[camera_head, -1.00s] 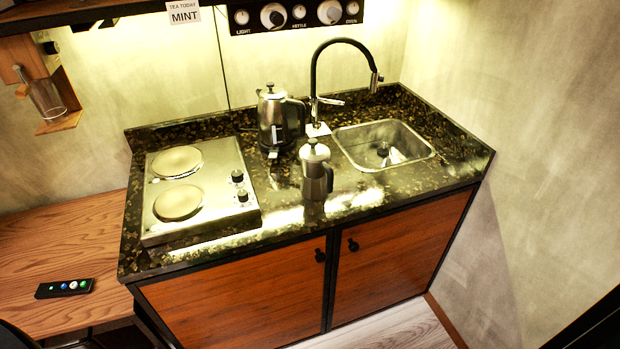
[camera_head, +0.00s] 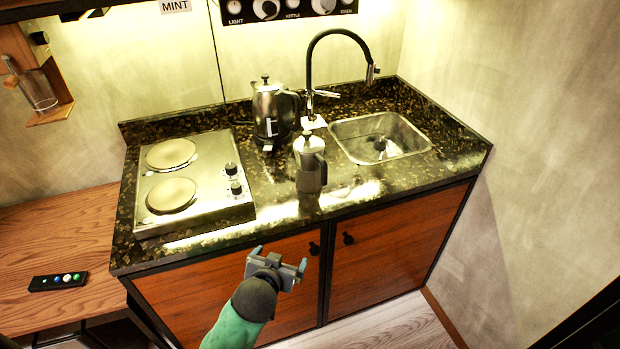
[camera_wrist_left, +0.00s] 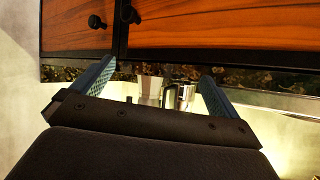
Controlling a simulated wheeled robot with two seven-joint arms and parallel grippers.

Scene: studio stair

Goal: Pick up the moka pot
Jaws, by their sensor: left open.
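The moka pot (camera_head: 309,166) is a silvery pot with a dark handle and a dark lid knob. It stands upright near the front of the dark speckled counter (camera_head: 277,185), left of the sink. My left gripper (camera_head: 278,262) is open and empty, in front of the wooden cabinet doors and apart from the pot. In the left wrist view, the open fingers (camera_wrist_left: 155,80) show with the moka pot (camera_wrist_left: 150,88) seen small between them, beyond the gripper and partly hidden by it. My right gripper is not in view.
A kettle (camera_head: 272,113) stands behind the pot. A two-plate hob (camera_head: 208,190) is to its left. The sink (camera_head: 400,152) and tall black faucet (camera_head: 312,65) are at the right. Cabinet knobs (camera_head: 314,248) stick out below the counter edge. A remote (camera_head: 58,281) lies on the wooden table.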

